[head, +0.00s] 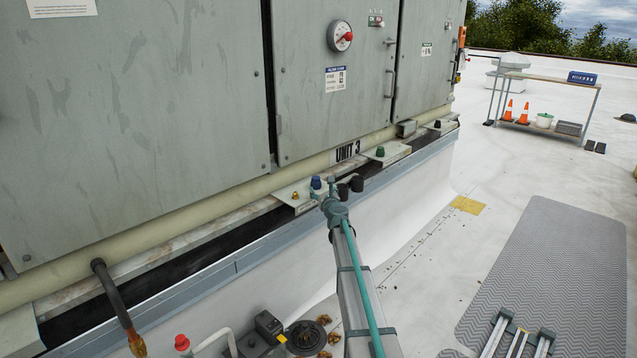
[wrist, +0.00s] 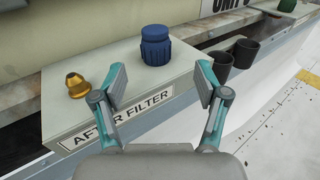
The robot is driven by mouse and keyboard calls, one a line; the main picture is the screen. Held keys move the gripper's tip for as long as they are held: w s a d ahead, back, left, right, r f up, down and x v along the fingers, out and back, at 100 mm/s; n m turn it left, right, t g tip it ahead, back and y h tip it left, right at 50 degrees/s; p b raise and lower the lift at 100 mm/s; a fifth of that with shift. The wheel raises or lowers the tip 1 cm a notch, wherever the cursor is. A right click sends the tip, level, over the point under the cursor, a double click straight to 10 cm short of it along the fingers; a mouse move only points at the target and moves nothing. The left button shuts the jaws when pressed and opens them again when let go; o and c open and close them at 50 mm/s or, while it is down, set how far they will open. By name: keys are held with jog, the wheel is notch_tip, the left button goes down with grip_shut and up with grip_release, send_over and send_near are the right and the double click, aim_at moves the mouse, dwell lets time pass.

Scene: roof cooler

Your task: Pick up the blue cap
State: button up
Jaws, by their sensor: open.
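The blue cap (wrist: 156,46) is a ribbed, dark blue cap standing upright on a pale ledge (wrist: 68,118) labelled "AFTER FILTER". In the head view the blue cap (head: 316,183) shows just beyond the end of my arm. My gripper (wrist: 160,85) is open and empty, its two fingers spread left and right. In the wrist view the cap appears between and beyond the fingertips, with no contact visible. In the head view my gripper (head: 337,200) is small and partly hides the ledge. A brass fitting (wrist: 77,85) sits on the ledge left of the cap.
Two black cups (wrist: 232,60) stand right of the ledge, close to my right finger. A green cap (head: 380,151) is on another ledge farther along. The grey cabinet (head: 335,100) rises behind the ledge. Open roof lies to the right, with a grey mat (head: 560,250).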

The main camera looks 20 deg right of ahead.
aim_at(317, 183)
jog(key=w, duration=0.6)
jog(key=w+d, duration=0.1)
jog(key=w, duration=0.2)
jog(key=shift+f, duration=0.1)
jog(key=shift+c, duration=0.5)
jog(key=c, duration=1)
